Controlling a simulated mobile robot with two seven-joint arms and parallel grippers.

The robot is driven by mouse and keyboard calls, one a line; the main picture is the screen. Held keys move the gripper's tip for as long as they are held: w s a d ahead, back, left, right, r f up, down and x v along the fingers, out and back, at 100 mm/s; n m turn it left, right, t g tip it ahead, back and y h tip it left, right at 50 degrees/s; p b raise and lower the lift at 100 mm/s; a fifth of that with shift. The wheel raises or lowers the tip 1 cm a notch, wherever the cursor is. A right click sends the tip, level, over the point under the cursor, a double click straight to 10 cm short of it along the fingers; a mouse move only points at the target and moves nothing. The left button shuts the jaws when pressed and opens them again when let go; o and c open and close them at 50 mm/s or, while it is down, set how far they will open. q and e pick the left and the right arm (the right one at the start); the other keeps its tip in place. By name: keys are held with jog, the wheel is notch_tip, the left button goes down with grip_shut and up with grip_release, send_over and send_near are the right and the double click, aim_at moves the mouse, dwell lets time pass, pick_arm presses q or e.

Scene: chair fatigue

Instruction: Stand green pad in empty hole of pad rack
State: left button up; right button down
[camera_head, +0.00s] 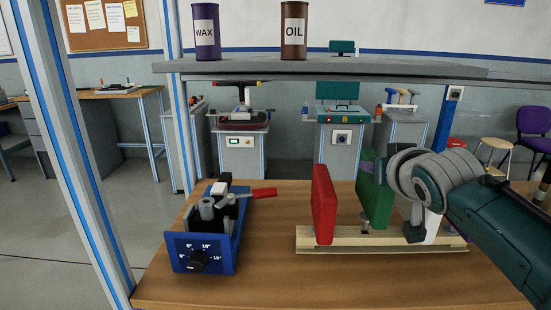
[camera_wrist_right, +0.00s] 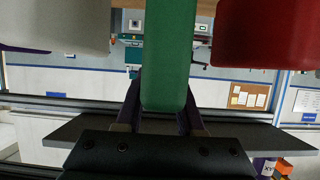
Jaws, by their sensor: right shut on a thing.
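The green pad (camera_head: 373,192) stands upright over the pale wooden pad rack (camera_head: 335,240), between the red pad (camera_head: 324,205) and a white pad (camera_head: 432,228). My right gripper (camera_wrist_right: 162,118) is shut on the green pad, with a dark finger on each side of it in the right wrist view. In the head view the right wrist comes in from the right and its fingers are mostly hidden. The red pad stands upright in the rack's left part. I cannot tell whether the green pad's lower edge is in a hole. My left gripper is not in view.
A blue fixture (camera_head: 205,245) with an angle dial and red handle stands on the left of the wooden table (camera_head: 270,285). A grey shelf (camera_head: 330,68) with a WAX can (camera_head: 206,32) and an OIL can (camera_head: 293,32) runs above. The front table strip is clear.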

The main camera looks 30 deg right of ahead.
jog(key=shift+f+b, duration=1.25)
jog(key=shift+f, duration=0.3)
jog(key=shift+w+f+b, duration=0.1)
jog(key=shift+f+b, duration=0.15)
jog(key=shift+b, duration=0.1)
jog(key=shift+r+p, duration=0.95)
jog(key=shift+p, duration=0.15)
jog(key=shift+r+p, duration=0.75)
jog(key=shift+p, duration=0.05)
jog(key=shift+p, duration=0.3)
dwell(0.4)
jog(key=shift+f+b, duration=0.65)
jog(key=shift+f, duration=0.15)
